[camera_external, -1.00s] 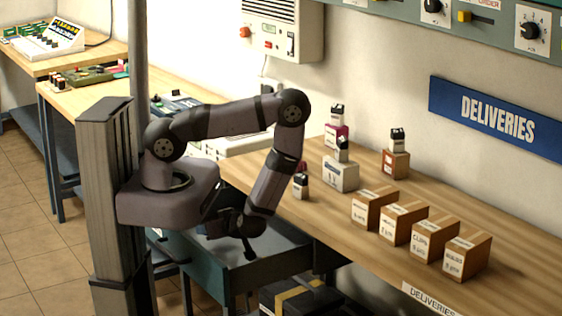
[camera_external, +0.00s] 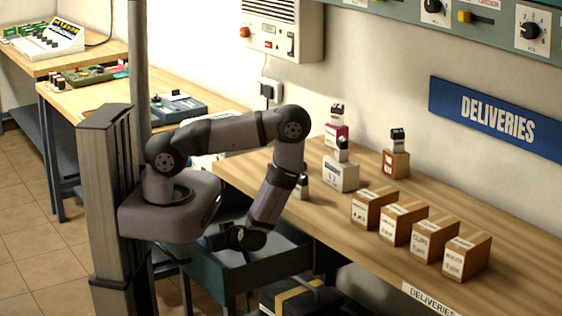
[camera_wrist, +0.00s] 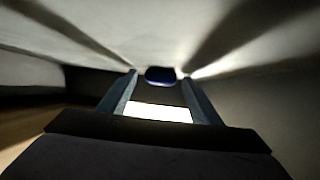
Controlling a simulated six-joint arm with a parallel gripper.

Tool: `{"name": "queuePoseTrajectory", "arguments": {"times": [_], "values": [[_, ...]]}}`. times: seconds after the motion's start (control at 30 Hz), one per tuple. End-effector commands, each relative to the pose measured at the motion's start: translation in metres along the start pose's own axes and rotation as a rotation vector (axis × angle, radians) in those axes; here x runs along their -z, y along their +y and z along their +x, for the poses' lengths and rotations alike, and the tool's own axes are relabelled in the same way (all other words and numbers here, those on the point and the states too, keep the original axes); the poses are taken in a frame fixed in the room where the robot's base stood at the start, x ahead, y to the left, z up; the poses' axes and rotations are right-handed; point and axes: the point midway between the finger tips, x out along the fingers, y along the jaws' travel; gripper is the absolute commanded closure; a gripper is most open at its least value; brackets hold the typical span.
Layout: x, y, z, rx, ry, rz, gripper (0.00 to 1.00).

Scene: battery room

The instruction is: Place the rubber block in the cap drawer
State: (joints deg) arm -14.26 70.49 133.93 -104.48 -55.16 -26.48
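My gripper (camera_wrist: 159,78) points into an open dark teal drawer (camera_external: 222,282) under the bench. In the wrist view its two fingers are apart. A small dark blue rounded thing (camera_wrist: 160,75) shows between the fingertips, with a gap on each side. I cannot tell whether it is the rubber block. In the external view the fingertips are hidden by my wrist and the drawer. No label on the drawer can be read, so I cannot tell whether it is the cap drawer.
Several brown boxes (camera_external: 406,223) stand in a row on the wooden bench (camera_external: 500,285). A white box (camera_external: 341,174), a brown box (camera_external: 396,164) and small black-topped items stand behind them. Another drawer with a yellow strip (camera_external: 300,295) is below.

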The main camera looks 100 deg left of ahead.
Motion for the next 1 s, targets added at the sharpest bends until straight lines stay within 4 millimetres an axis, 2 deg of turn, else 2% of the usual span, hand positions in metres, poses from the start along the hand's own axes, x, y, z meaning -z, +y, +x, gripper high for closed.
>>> {"name": "queuePoseTrajectory", "arguments": {"times": [0.37,0.63,1.0], "values": [[0.004,0.001,-0.005,-0.002,0.0,0.0,0.42],[0.007,0.001,-0.037,-0.006,-0.002,0.001,0.42],[0.051,0.0,-0.054,0.0,0.0,0.0,0.42]]}}
